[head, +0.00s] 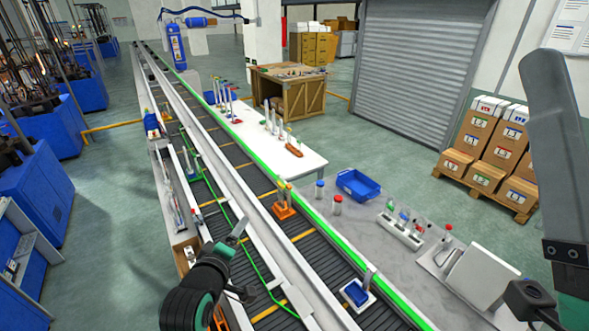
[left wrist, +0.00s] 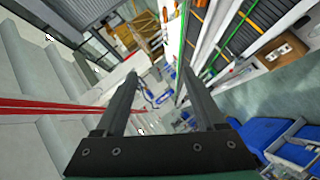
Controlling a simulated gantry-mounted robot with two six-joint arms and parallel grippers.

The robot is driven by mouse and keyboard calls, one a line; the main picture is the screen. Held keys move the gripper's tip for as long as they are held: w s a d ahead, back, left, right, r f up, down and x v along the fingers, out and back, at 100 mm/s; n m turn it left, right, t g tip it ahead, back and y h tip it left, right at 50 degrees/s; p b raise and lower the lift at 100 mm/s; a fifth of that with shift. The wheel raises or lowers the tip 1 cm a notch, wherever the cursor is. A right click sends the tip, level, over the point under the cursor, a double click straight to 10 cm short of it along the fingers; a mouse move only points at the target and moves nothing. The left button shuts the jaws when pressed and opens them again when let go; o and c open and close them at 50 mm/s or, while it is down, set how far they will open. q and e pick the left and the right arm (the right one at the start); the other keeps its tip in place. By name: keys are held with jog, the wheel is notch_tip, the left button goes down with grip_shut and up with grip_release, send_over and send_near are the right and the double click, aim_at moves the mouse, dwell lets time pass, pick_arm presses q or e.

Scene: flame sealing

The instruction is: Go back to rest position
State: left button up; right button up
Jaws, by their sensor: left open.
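My left gripper (head: 248,258) is at the lower middle of the head view, above the near part of the conveyor. Its dark fingers are spread apart. The left wrist view also shows the left gripper (left wrist: 160,74) with two separate fingers and nothing between them. My right gripper (head: 552,150) stands upright at the right edge of the head view, close to the camera. It is seen edge-on as one grey finger shape, so its opening is hidden. No object shows at its tip.
The conveyor (head: 240,172) with green edges runs away to the upper left, carrying an orange holder (head: 284,208) and a blue item in a white tray (head: 356,294). A grey table right of it holds a blue bin (head: 358,184) and a white rack (head: 400,231). Boxes (head: 478,137) stand behind.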

pick_arm(q)
jog(key=s+a+r+m+t, duration=0.1)
jog(key=s+r+t, duration=0.2)
jog(key=r, duration=0.7)
jog(key=s+a+r+m+t, duration=0.1)
jog(key=s+r+m+t, duration=0.2)
jog(key=r, duration=0.7)
jog(key=s+a+r+t, duration=0.15)
jog(key=s+r, duration=0.25)
jog(key=r, duration=0.5)
jog(key=s+r+m+t, duration=0.6)
jog(key=s+r, duration=0.5)
jog(key=s, duration=0.4)
jog(key=shift+s+a+r+m+h, duration=0.15)
jog(key=shift+a+r+m+h, duration=0.2)
jog(key=shift+m, duration=0.75)
